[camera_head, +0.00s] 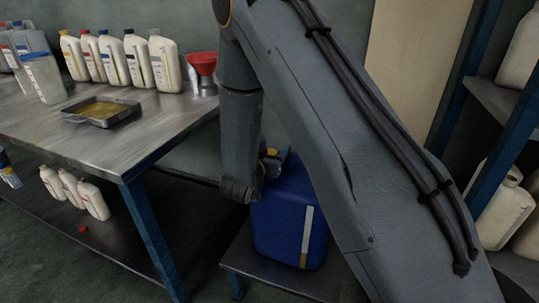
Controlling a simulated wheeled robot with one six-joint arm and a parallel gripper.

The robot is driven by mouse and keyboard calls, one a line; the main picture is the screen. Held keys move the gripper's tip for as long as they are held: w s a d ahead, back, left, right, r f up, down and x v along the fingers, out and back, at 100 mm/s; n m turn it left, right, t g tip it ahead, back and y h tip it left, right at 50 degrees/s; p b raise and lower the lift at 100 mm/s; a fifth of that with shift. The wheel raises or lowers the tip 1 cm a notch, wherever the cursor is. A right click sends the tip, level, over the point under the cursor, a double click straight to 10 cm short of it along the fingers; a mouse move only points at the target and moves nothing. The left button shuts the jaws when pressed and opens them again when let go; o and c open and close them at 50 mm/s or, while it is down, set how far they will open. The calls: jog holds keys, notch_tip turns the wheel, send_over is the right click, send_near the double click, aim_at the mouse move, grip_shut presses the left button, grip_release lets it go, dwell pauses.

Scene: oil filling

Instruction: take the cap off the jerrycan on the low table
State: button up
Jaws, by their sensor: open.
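The blue jerrycan (285,222) stands upright on the low table (308,283), with a pale vertical strip on its front face. My arm hides part of its right side and top. My gripper (268,158) is at the top of the jerrycan and is open. A small yellow part shows there, but I cannot tell whether it is the cap or part of my gripper. The cap cannot be made out clearly, and I cannot tell whether the fingers touch it.
A metal workbench (100,140) on the left holds several white bottles (113,60), an oil tray (101,111) and a red funnel (202,70). A small red object (83,229) lies on its lower shelf. Blue-framed shelving (505,140) with white containers stands at the right.

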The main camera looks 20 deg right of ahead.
jog(key=c, duration=1.1)
